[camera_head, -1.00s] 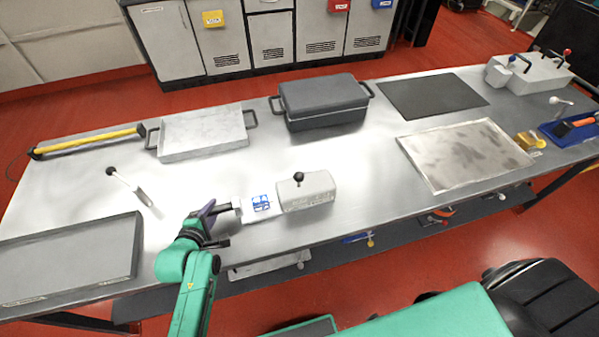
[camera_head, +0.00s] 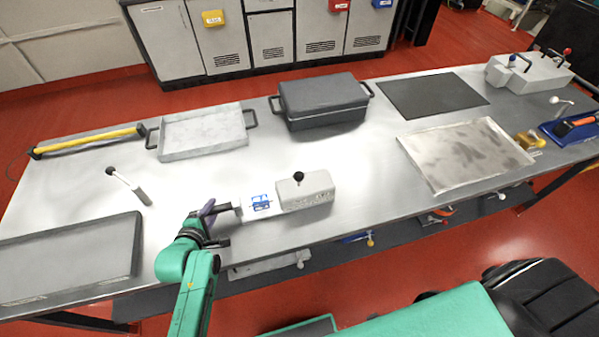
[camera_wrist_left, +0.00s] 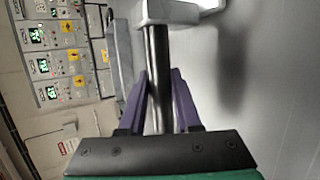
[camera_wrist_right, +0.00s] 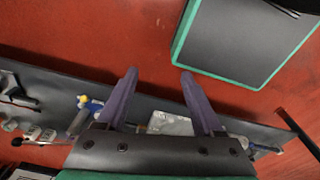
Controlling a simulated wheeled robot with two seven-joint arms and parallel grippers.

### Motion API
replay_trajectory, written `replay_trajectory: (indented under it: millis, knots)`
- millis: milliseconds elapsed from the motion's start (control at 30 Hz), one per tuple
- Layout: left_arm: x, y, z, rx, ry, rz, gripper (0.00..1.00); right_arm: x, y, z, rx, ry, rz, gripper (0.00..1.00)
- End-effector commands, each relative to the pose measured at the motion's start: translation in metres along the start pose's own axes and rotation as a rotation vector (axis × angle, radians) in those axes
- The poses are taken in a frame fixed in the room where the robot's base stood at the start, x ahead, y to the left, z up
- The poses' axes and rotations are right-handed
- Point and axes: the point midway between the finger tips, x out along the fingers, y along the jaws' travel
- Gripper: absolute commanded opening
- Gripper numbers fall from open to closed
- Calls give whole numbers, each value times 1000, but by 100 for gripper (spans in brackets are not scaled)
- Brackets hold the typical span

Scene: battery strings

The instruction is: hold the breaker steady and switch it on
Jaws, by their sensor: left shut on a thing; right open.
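The breaker (camera_head: 318,192) is a light grey box near the front edge of the table, with a black-knobbed lever (camera_head: 298,177) standing up on top. A white plate with blue marks (camera_head: 262,204) adjoins its left side. My left gripper (camera_head: 209,211) is at the left end of this assembly, shut on a dark handle bar. In the left wrist view the bar (camera_wrist_left: 157,75) runs between the purple fingers into a pale block (camera_wrist_left: 172,12). My right gripper (camera_wrist_right: 158,76) is open and empty over the red floor and lower shelf. It cannot be made out in the head view.
A loose black-knobbed stick (camera_head: 128,185) and a grey tray (camera_head: 75,255) lie left. A marble-patterned tray (camera_head: 203,132) and dark lidded case (camera_head: 324,100) stand behind. A stained tray (camera_head: 466,153) lies right. The tabletop between case and breaker is clear.

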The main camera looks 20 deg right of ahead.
Motion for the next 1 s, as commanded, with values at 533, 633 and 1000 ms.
replay_trajectory:
  millis: [533,633,1000]
  knots:
    - [0,-12,0,0,0,-29,0,-133,107,-167,-166,664,-70,68]
    - [0,-12,0,-1,-1,-29,0,-174,77,-187,-224,758,-231,68]
    - [1,-13,1,-3,-1,-29,0,-308,-18,-256,-352,1060,-637,68]
